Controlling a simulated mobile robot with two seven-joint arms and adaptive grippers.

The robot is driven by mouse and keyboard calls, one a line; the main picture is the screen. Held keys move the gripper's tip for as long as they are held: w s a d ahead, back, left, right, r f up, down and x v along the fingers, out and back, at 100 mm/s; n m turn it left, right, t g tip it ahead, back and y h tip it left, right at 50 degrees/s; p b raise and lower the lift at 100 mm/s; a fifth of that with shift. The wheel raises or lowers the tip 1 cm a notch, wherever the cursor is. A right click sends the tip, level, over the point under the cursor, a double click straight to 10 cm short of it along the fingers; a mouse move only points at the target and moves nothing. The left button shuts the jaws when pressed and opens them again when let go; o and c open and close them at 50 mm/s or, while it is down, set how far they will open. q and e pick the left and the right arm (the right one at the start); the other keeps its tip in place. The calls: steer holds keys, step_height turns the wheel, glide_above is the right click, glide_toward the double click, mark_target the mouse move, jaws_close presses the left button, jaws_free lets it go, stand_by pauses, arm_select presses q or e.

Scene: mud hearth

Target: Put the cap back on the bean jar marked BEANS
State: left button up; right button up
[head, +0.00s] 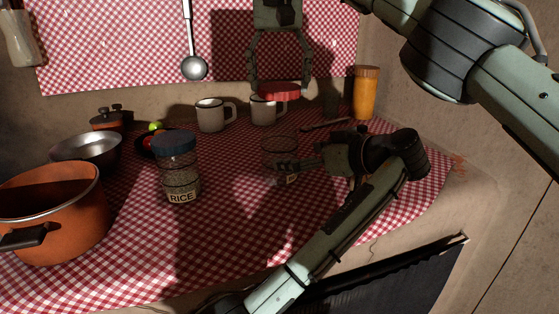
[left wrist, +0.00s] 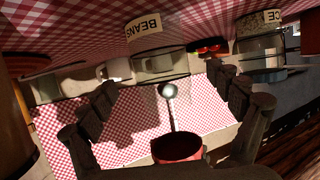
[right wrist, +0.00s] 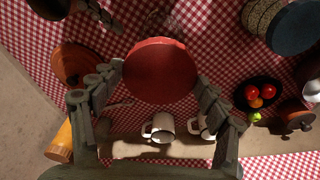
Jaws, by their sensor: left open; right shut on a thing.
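The clear glass jar (head: 281,150) stands upright and uncapped on the checked cloth; its BEANS label (left wrist: 143,26) reads upside down in the left wrist view. My left gripper (head: 290,164) is open at the jar's right side; I cannot tell whether its fingers touch the glass. My right gripper (head: 280,85) is shut on the red cap (head: 280,93), holding it in the air above and apart from the jar. The cap fills the space between the fingertips in the right wrist view (right wrist: 160,70), and the jar below is largely hidden there.
A blue-lidded RICE jar (head: 179,168) stands left of the bean jar. An orange pot (head: 50,215) and a metal bowl (head: 86,149) are at left. Cloth in front of the jars is clear.

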mark_target(280, 156)
arm_select(q)
steer(key=x, duration=0.7)
steer(key=shift+w+a+f, duration=0.15)
steer(key=shift+w, duration=0.05)
steer(key=c, duration=1.8)
arm_select(e)
steer(key=shift+f, duration=2.5)
steer(key=shift+f, duration=0.9)
steer(key=shift+f, duration=0.55)
